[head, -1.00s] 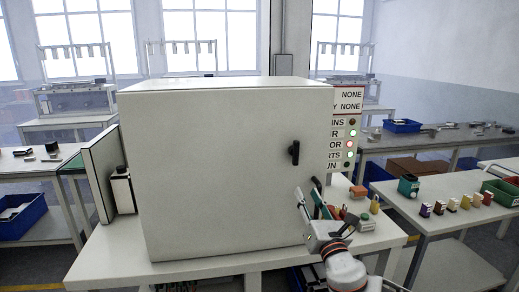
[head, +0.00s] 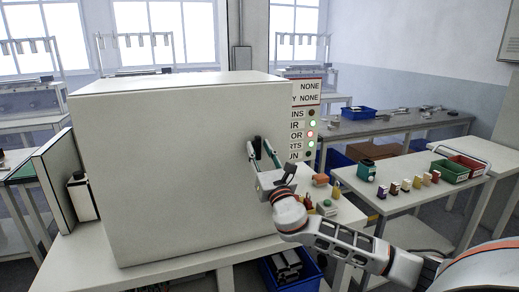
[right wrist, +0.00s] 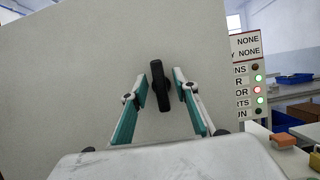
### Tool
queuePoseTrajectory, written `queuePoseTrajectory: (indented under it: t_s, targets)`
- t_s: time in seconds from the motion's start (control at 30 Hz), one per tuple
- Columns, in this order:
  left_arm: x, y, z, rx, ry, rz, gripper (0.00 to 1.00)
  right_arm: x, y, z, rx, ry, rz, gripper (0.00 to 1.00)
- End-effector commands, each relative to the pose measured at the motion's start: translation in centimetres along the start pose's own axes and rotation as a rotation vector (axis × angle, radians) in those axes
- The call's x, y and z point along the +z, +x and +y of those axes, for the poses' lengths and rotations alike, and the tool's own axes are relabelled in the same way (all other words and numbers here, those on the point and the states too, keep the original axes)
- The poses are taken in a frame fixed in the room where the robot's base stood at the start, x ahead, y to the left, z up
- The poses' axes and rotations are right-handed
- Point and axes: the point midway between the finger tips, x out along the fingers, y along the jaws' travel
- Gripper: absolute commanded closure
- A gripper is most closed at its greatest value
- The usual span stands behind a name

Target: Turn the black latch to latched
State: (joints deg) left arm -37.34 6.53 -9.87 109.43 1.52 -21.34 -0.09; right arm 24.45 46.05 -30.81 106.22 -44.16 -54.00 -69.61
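The black latch (head: 257,142) is a short bar on the front of the large pale cabinet (head: 175,180), near its right edge. In the right wrist view the latch (right wrist: 160,86) stands nearly upright, its top leaning slightly left. My right gripper (head: 263,147) is at the latch in the head view, its fingers partly covering it. In the right wrist view my right gripper (right wrist: 160,88) is open, one teal-padded finger on each side of the latch, with gaps showing on both sides. Whether the fingertips reach the latch in depth is unclear. My left gripper is out of view.
A status panel (head: 306,118) with red and green lights stands right of the cabinet. Small coloured parts (head: 326,207) lie on the table below my right gripper. A side table (head: 400,200) at right holds connectors, a green bin (head: 449,171) and a red bin (head: 468,161).

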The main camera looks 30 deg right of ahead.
Motion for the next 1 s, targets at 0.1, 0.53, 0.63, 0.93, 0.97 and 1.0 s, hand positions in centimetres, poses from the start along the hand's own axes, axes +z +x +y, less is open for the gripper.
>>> queuePoseTrajectory:
  t_s: [0.1, 0.53, 0.63, 0.93, 0.97, 1.0]
  targets:
    - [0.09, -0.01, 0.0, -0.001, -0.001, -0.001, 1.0, -0.02, 0.0, 0.02, 0.0, 0.001, 0.0, 0.71]
    - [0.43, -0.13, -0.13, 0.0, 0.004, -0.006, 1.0, -0.03, -0.03, 0.03, -0.002, 0.008, 0.0, 1.0]
    - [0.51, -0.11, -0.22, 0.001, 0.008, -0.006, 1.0, -0.05, -0.05, 0.05, -0.01, 0.026, 0.001, 1.0]
    - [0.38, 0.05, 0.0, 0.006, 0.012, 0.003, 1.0, -0.1, -0.08, 0.06, -0.076, 0.184, 0.001, 1.0]
    - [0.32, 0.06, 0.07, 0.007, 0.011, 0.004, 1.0, -0.11, -0.09, 0.07, -0.085, 0.208, 0.001, 1.0]
    - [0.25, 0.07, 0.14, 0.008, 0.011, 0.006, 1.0, -0.1, -0.08, 0.06, -0.099, 0.241, 0.001, 1.0]
